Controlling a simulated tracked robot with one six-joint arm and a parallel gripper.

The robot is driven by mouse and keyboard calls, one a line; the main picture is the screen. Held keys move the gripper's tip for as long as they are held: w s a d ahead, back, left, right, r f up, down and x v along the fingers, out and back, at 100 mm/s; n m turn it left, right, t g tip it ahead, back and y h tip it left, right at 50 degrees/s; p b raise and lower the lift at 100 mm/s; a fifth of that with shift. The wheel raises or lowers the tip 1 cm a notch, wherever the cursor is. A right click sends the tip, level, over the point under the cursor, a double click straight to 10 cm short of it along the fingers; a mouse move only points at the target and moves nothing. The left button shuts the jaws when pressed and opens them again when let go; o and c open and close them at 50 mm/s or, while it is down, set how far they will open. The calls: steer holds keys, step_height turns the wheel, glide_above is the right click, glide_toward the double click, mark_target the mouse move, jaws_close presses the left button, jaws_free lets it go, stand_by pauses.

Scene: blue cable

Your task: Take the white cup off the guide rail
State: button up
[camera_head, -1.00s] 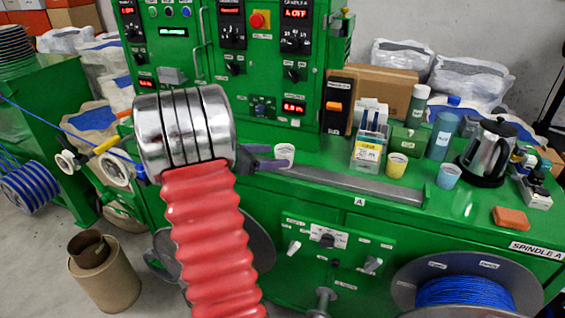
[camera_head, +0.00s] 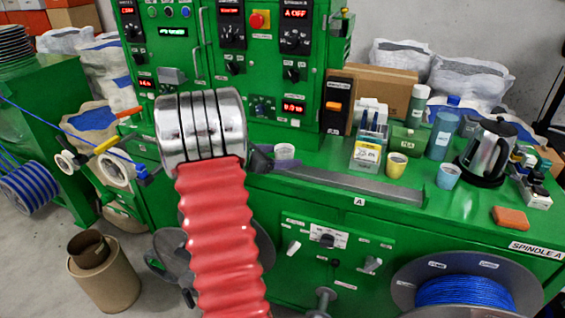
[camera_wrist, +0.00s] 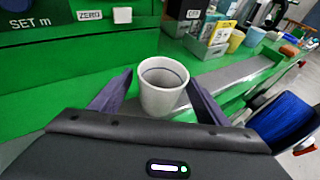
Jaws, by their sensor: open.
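The white cup (camera_head: 284,152) stands upright at the left end of the grey guide rail (camera_head: 350,185) on the green machine's top. In the wrist view the cup (camera_wrist: 163,96) stands between the two dark fingers of my gripper (camera_wrist: 159,77). The gripper is open, with one finger on each side of the cup. I cannot tell whether either finger touches it. In the head view my gripper (camera_head: 264,160) is mostly hidden behind my arm, and one dark finger shows beside the cup. The rail also shows in the wrist view (camera_wrist: 235,73).
Right of the cup are a pen box (camera_head: 367,153), a yellow cup (camera_head: 396,165), a light blue cup (camera_head: 448,176), bottles and a kettle (camera_head: 487,152). The green control panel (camera_head: 270,75) rises behind. The rail's middle is clear.

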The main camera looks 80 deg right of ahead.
steer(key=c, duration=1.2)
steer(key=shift+r, duration=0.1)
step_height(320, 180, up, 10)
steer(key=shift+f, duration=0.1)
stand_by(0.3)
stand_by(0.4)
